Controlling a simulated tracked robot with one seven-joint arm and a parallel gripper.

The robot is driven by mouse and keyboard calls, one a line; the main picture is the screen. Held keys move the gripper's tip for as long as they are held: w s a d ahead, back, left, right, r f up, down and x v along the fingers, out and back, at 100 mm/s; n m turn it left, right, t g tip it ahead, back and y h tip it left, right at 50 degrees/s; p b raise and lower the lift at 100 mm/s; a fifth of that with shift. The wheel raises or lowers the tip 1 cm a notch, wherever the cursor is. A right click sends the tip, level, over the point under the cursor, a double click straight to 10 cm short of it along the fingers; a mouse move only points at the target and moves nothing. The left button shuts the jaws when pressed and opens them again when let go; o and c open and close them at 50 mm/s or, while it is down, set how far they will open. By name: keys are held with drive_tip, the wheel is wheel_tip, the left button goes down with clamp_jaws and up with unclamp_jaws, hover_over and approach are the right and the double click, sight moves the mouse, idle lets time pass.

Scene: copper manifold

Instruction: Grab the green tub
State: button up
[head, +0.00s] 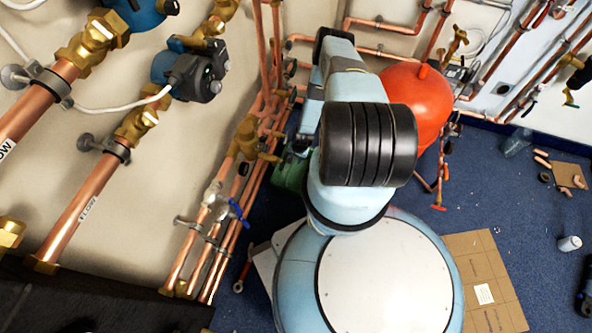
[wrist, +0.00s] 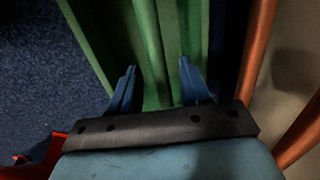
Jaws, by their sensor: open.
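The green tub (wrist: 165,45) fills the upper middle of the wrist view, with ribbed walls running up the picture. My gripper (wrist: 157,78) is open, its two blue fingers apart and pointing at the tub. Part of the green wall shows between the fingers. I cannot tell whether either finger touches it. In the head view only a small part of the green tub (head: 290,172) shows, left of my arm and beside the copper pipes. My arm hides the rest of the tub and my gripper there.
Vertical copper pipes (wrist: 259,50) run close to the tub on the right in the wrist view. Blue carpet (wrist: 45,60) is clear on the left, with a red object (wrist: 45,150) at lower left. A red-orange vessel (head: 415,95) stands behind my arm in the head view.

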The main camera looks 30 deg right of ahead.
drive_tip(key=shift+w+a+f, duration=0.1)
drive_tip(key=shift+w+f, duration=0.05)
drive_tip(key=shift+f, duration=0.85)
drive_tip(key=shift+c, duration=0.2)
clamp_jaws()
